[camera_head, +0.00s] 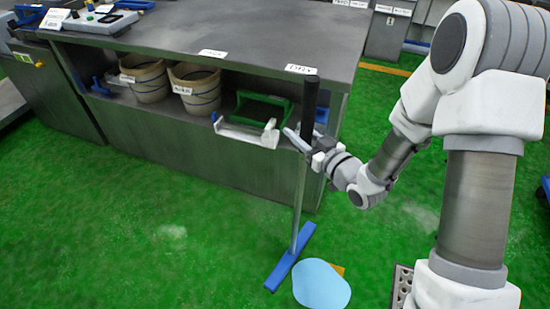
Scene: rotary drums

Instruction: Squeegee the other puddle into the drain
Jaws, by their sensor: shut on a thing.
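The squeegee's blue head (290,257) is low at the floor, lying slantwise. A flat light-blue puddle (321,285) lies just right of the head. Its left edge is close to the head; I cannot tell whether they touch. A perforated metal drain grate (401,287) is to the right of the puddle, partly hidden by my arm. Green floor shows between the puddle and the grate.
A metal workbench (230,40) stands behind the squeegee. Its lower shelf holds two buckets (194,88), a green frame (264,105) and a white part (245,133). The green floor at left (110,240) is clear, with faint pale patches.

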